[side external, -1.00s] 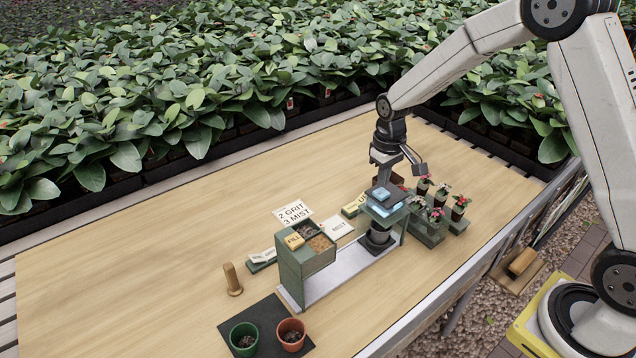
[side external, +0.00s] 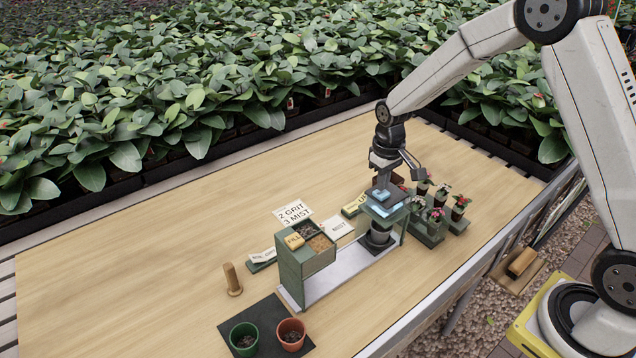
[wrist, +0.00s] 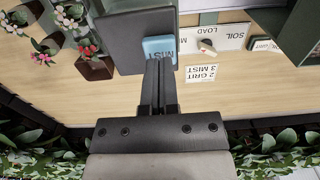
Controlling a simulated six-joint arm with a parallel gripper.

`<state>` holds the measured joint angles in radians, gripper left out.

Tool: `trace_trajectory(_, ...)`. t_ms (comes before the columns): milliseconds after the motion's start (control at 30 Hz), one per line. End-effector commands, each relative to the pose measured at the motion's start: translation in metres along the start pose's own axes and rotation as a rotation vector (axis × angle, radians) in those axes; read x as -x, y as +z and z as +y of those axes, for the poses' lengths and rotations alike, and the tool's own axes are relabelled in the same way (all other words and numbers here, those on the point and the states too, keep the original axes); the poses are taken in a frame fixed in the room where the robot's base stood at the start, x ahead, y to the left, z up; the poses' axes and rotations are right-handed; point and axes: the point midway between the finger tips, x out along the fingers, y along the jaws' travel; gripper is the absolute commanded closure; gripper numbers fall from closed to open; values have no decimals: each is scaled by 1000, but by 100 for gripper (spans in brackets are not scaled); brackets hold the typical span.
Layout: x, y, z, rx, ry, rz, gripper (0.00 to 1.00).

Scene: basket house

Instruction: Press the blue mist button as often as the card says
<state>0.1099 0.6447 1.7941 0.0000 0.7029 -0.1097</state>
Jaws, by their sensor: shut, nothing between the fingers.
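The blue mist button (side external: 380,195) sits on top of the dark-topped green stand; in the wrist view the button (wrist: 158,46) shows part of the word MIST. My gripper (side external: 382,187) is shut and empty, pointing down over the button. In the wrist view my fingertips (wrist: 159,60) overlap the button's near edge. They look at or very near its top; I cannot tell whether it is pressed in. The white card (side external: 293,213) reads "2 GRIT 3 MIST"; it also shows upside down in the wrist view (wrist: 201,73).
Flower pots (side external: 435,215) stand close on the right. Two pots (side external: 291,334) and a wooden peg (side external: 232,279) stand at front left.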

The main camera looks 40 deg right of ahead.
Motion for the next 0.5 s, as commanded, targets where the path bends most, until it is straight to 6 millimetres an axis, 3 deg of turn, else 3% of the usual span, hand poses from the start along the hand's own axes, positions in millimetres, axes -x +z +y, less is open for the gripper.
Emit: trace_trajectory(500,-11,0,0,0,0,0,100)
